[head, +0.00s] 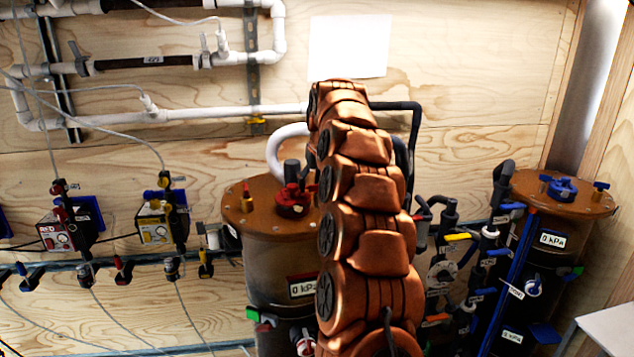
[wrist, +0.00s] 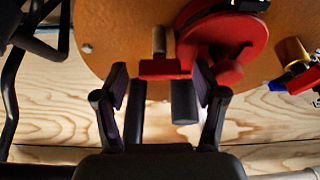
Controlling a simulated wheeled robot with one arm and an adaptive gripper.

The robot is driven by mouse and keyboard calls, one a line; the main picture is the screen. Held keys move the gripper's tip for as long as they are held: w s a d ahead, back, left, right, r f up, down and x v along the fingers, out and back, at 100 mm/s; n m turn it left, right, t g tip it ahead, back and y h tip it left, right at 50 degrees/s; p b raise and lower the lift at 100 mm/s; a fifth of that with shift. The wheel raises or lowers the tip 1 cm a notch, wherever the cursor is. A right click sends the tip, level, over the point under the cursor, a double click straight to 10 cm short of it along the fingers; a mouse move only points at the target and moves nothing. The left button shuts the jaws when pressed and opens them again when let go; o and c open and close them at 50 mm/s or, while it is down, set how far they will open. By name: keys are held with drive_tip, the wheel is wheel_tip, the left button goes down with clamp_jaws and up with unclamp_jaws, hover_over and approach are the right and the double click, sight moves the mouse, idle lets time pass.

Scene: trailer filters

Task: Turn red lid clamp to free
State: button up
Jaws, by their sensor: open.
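The red lid clamp (head: 293,200) is on top of the orange-brown lid (head: 245,208) of the left filter housing, partly hidden behind my arm in the head view. In the wrist view, the red clamp (wrist: 225,38) has a round part and a crossbar at its lower left. I cannot tell how deep the fingers reach. The gripper is hidden in the head view.
A brass fitting with a red and blue valve (wrist: 300,75) stands right of the clamp. A dark cylinder (wrist: 185,102) shows between the fingers. A second filter with a blue clamp (head: 562,189) stands at the right. White pipes (head: 180,115) run along the plywood wall.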

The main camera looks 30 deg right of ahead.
clamp_jaws()
idle(0.6)
